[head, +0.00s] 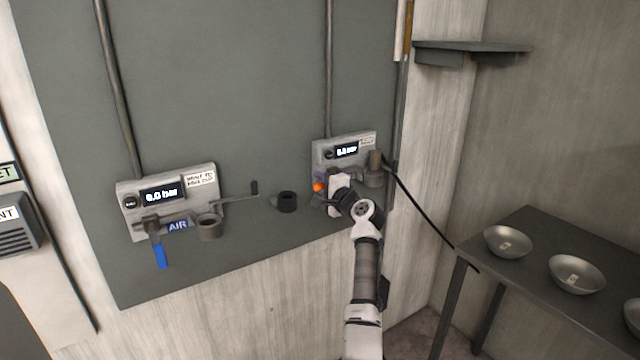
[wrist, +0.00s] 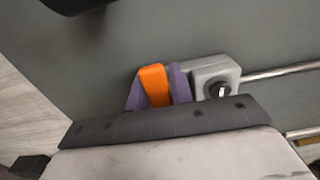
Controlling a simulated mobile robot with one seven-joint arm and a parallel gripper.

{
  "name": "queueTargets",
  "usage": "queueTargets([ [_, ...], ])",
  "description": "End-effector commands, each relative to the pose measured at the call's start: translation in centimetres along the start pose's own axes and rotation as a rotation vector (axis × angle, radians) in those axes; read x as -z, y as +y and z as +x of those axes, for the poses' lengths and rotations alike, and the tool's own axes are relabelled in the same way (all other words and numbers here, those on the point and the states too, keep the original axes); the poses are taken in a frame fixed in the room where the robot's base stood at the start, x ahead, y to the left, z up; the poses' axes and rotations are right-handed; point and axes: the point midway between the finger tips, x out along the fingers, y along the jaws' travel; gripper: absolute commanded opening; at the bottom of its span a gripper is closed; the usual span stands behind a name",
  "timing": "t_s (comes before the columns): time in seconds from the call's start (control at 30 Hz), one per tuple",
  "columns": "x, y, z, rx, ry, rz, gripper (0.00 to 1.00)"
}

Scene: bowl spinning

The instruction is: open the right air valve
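The right air valve's orange handle (head: 318,187) is at the lower left of the right valve unit (head: 326,155), whose display text is too small to read surely. In the wrist view the orange handle (wrist: 155,85) stands between my gripper's two purple fingers. My gripper (head: 321,187) is at the handle, with a finger close against each side and no clear gap showing. The white gripper body and wrist hide the valve's pivot and part of the unit in the head view. A grey housing with a round knob (wrist: 218,90) is right of the fingers in the wrist view.
The left valve unit (head: 203,182) reads 0.0 bar, with a blue handle (head: 160,256) hanging down and a crank (head: 254,188). A dark cup-shaped holder (head: 287,202) sits between the units. A table (head: 530,222) with metal bowls and a hanging black hose (head: 425,212) are at right.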

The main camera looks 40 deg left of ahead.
Motion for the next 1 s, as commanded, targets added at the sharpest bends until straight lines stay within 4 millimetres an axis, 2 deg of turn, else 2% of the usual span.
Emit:
queueTargets([
  [0.03, 0.0, -0.1, 0.0, 0.002, 0.001, -0.001, 0.29],
  [0.13, 0.0, -0.1, 0.0, 0.001, 0.001, -0.002, 0.42],
  [0.43, 0.0, 0.0, -0.1, 0.000, 0.001, -0.004, 0.42],
  [0.57, 0.1, 0.1, -0.8, 0.001, 0.002, -0.004, 0.42],
  [0.77, 0.1, 0.3, -3.7, 0.001, 0.003, -0.005, 0.42],
  [1.0, 0.1, 0.3, -8.5, 0.002, 0.003, -0.006, 0.42],
])
